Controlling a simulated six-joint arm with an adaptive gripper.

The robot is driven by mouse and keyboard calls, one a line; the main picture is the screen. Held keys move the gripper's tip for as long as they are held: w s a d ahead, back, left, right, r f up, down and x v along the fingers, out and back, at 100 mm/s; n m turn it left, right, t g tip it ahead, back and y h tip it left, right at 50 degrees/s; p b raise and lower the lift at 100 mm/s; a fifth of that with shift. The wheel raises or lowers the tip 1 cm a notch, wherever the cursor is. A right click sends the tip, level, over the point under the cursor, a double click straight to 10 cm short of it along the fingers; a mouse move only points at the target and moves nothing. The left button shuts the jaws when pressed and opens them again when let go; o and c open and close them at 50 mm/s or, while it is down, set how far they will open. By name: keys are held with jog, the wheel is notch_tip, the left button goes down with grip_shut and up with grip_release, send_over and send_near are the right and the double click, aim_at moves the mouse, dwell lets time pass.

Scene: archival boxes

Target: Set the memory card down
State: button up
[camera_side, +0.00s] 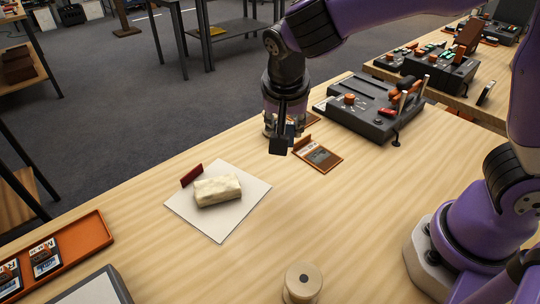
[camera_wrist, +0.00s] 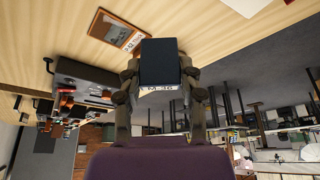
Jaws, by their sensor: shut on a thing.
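The memory card (camera_side: 278,145) is a small dark square plate held at the tip of my gripper (camera_side: 285,122), above the wooden table. In the wrist view the card (camera_wrist: 160,58) fills the space between the fingers of my gripper (camera_wrist: 160,84), with a pale printed label strip at its near edge. My gripper is shut on the card. A brown-orange framed plate with a label (camera_side: 319,154) lies flat on the table just right of the card; it also shows in the wrist view (camera_wrist: 117,30). A gap between card and table is hard to judge.
An orange tray (camera_side: 88,236) at lower left holds labelled dark cards. A white sheet (camera_side: 225,225) bears a cream block (camera_side: 217,190) and a dark red piece (camera_side: 191,175). A grey control device (camera_side: 372,112) stands behind right. A wooden spool (camera_side: 302,282) stands in front.

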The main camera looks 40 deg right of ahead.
jog(key=s+d+r+m+g+y, duration=0.1)
jog(key=s+d+m+g, duration=0.45)
jog(key=m, duration=0.55)
jog(key=s+d+r+m+g+y, duration=0.1)
jog(key=s+d+m+g, duration=0.1)
jog(key=s+d+m, duration=0.65)
jog(key=s+d+f+m, duration=0.1)
jog(key=d+f, duration=0.1)
jog(key=d, duration=0.1)
jog(key=d+f, duration=0.2)
jog(key=d, duration=0.2)
jog(key=s+d+f+m, duration=0.1)
jog(key=d+f, duration=0.2)
jog(key=d, duration=0.1)
jog(key=shift+s+d+m, duration=0.25)
jog(key=shift+s+m, duration=0.05)
jog(key=shift+m, duration=0.05)
jog(key=shift+f, duration=2.05)
jog(key=shift+f, duration=0.15)
jog(key=o, duration=1)
